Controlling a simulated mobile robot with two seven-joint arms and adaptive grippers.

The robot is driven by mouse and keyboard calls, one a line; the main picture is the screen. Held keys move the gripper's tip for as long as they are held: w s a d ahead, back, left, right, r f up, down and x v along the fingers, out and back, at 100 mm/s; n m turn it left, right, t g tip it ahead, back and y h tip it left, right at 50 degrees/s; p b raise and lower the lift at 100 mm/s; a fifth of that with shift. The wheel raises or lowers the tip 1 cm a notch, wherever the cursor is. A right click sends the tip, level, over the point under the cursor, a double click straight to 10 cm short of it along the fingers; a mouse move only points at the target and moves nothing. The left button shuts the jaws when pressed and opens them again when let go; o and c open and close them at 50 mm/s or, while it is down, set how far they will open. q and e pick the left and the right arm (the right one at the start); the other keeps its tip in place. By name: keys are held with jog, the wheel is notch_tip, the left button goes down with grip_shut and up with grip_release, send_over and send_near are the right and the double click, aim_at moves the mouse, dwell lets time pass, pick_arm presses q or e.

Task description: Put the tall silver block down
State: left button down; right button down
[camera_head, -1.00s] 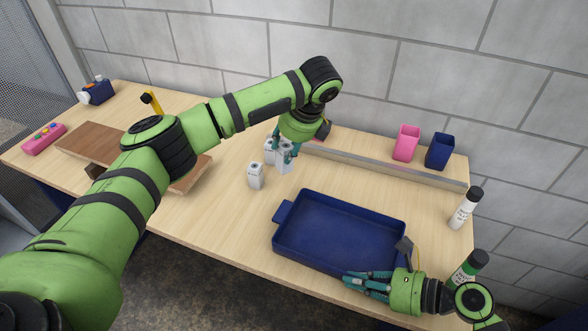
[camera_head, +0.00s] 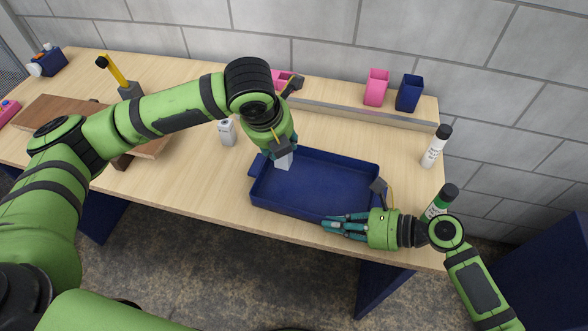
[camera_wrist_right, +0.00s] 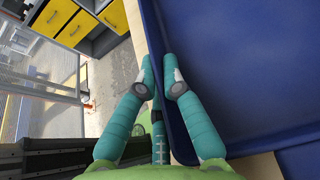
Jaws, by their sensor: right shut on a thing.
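A light silver block (camera_head: 284,162) hangs from the fingers of my left gripper (camera_head: 280,150), over the far left corner of the blue tray (camera_head: 311,212). The gripper hides its upper part, and I cannot tell whether its base touches the tray floor. My right gripper (camera_head: 332,226) is shut on the near wall of the tray, towards the right. In the right wrist view its fingers (camera_wrist_right: 160,75) lie on either side of the tray's wall (camera_wrist_right: 152,25). Another silver block (camera_head: 227,132) stands on the table left of the tray.
The wooden table (camera_head: 205,185) is clear in front left of the tray. A wooden board (camera_head: 60,112) lies at left. A pink cup (camera_head: 376,88) and a blue cup (camera_head: 409,93) stand at the back. A white bottle (camera_head: 435,148) and a green bottle (camera_head: 440,203) stand at right.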

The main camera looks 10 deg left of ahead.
aim_at(280, 166)
pick_arm(q)
jog(key=shift+w+f, duration=0.1)
jog(key=shift+f, duration=3.1)
jog(key=shift+f, duration=0.1)
jog(key=c, duration=0.7)
grip_release()
jog(key=shift+c, duration=0.2)
jog(key=shift+r, duration=0.4)
jog(key=v, duration=1.1)
jog(key=shift+s+r, duration=0.15)
jog(key=shift+s, duration=0.1)
pick_arm(e)
jog(key=c, duration=1.3)
grip_release()
